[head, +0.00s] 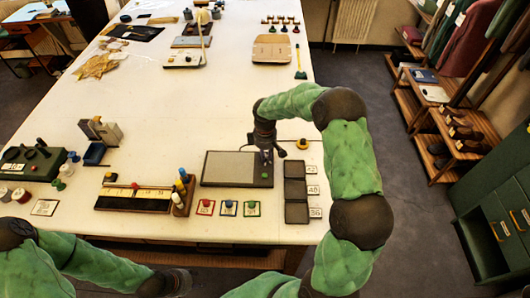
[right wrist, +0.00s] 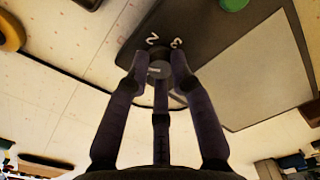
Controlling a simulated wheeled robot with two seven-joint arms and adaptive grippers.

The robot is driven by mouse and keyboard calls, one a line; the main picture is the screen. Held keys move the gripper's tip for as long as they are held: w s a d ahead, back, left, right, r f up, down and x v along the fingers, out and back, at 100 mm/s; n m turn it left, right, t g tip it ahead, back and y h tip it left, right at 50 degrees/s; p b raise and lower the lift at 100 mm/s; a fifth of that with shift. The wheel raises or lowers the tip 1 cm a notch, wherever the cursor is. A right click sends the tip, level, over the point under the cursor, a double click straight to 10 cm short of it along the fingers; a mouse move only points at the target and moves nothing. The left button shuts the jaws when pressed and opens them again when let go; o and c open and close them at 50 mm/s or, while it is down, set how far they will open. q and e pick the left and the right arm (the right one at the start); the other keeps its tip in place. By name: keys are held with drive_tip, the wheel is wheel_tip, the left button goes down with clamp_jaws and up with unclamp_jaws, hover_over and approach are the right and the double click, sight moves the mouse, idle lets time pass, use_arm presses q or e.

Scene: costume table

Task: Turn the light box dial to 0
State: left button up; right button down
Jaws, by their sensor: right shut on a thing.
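The light box (head: 222,168) is a dark flat box with a pale panel, lying near the table's front. In the right wrist view its grey dial (right wrist: 159,70) shows between my fingertips, with a pale mark on it. The white numerals 2 and 3 show just beyond the dial; a 0 is not visible. My right gripper (head: 266,158) points down at the box's right end and is shut on the dial; its fingers (right wrist: 160,78) are around it. My left gripper (head: 178,282) is low at the front edge, away from the box; its fingers are not clear.
A green button (head: 264,175) is on the box near the dial. Dark trays (head: 295,190) with number cards stand right of it. Three coloured cards (head: 228,208) lie in front. The table's middle (head: 180,110) is clear.

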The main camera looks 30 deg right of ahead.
drive_tip(key=n+p, duration=0.2)
drive_tip(key=n, duration=0.4)
drive_tip(key=n+p, duration=0.2)
drive_tip(key=n, duration=0.4)
idle(0.5)
drive_tip(key=c, duration=1.1)
unclamp_jaws()
wheel_tip(320, 180, up, 12)
drive_tip(key=shift+r, duration=0.1)
